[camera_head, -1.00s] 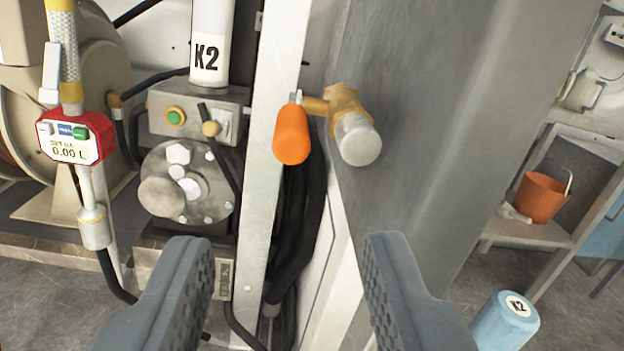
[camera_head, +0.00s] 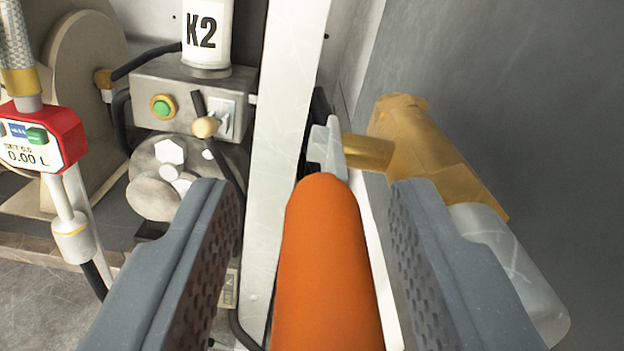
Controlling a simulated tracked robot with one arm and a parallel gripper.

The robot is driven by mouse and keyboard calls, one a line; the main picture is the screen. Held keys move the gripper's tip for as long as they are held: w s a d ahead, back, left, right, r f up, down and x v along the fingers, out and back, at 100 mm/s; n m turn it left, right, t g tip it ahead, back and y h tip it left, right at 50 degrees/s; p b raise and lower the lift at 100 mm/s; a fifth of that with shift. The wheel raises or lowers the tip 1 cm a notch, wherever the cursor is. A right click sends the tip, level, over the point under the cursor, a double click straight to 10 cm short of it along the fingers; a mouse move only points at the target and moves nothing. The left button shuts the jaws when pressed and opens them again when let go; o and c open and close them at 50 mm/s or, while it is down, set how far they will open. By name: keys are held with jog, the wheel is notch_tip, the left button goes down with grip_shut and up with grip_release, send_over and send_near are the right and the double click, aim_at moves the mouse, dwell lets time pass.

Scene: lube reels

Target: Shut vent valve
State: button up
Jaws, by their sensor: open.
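The vent valve has an orange handle (camera_head: 328,270), a brass body (camera_head: 425,150) and a grey cylindrical end (camera_head: 510,270). The handle points toward the camera from a pale metal lever (camera_head: 327,148) beside the brass stem. My gripper (camera_head: 315,215) is open, with one jaw on each side of the orange handle. Gaps show between the handle and both jaws, so I see no contact. The right jaw passes in front of part of the grey end, and I cannot tell whether they touch.
A white upright post (camera_head: 285,120) stands just left of the handle. A grey panel (camera_head: 530,80) fills the right. Farther left are a K2 pump unit with a green button (camera_head: 162,107) and a red meter (camera_head: 45,140) reading 0.00 L.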

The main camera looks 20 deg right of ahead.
jog(key=shift+d, duration=0.1)
grip_shut()
